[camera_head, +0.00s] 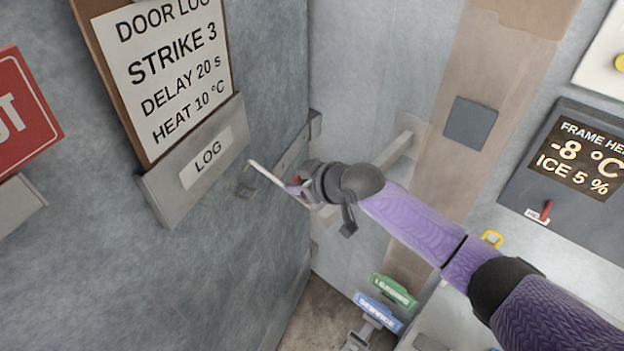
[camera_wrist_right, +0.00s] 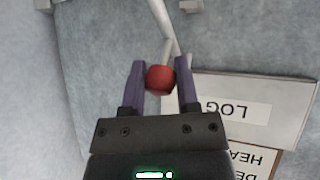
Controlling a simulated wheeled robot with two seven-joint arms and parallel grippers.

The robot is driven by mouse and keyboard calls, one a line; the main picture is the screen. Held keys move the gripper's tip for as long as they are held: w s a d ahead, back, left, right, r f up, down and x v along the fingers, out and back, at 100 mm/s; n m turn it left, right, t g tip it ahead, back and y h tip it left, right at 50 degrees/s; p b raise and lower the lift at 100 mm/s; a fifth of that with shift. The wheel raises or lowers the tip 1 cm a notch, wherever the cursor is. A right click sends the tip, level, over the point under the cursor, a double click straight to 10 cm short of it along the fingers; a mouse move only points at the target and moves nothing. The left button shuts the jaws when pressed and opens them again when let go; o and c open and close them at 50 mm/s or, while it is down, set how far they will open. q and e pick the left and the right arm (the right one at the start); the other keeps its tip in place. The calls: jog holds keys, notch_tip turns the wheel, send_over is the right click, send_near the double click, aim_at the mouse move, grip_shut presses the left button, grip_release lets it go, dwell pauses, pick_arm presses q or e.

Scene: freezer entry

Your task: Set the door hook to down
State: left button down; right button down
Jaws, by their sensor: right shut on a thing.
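The door hook (camera_head: 267,177) is a thin pale rod on the grey wall near the corner. In the head view it slants from upper left down to a red knob (camera_head: 297,181) at my right gripper (camera_head: 302,188). In the right wrist view the red knob (camera_wrist_right: 160,79) sits between the two fingers of my right gripper (camera_wrist_right: 160,72), which are shut on it. The rod (camera_wrist_right: 160,22) runs up and away from the knob in that view. My left gripper is not in view.
A LOG holder (camera_head: 206,160) with a door log board (camera_head: 166,75) hangs left of the hook. A horizontal bar (camera_head: 398,147) sticks out behind my right wrist. A frame heater panel (camera_head: 575,230) is at right. Green (camera_head: 393,290) and blue (camera_head: 378,311) tags are below.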

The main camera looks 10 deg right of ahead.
jog(key=shift+w+a+f+g+h, duration=0.35)
jog(key=shift+a+f+g+h, duration=0.2)
jog(key=shift+a, duration=0.2)
jog(key=shift+w+a+f+b, duration=0.25)
jog(key=shift+a+f+b, duration=0.1)
jog(key=shift+f, duration=0.1)
jog(key=shift+w+a+f+b, duration=0.2)
jog(key=shift+w+a+f, duration=0.1)
jog(key=shift+f, duration=0.15)
jog(key=shift+a+f, duration=0.1)
jog(key=shift+f, duration=0.05)
jog(key=c, duration=0.6)
grip_release()
jog(key=shift+o, duration=1.2)
jog(key=shift+a, duration=0.1)
jog(key=v, duration=1)
jog(key=shift+p, duration=0.4)
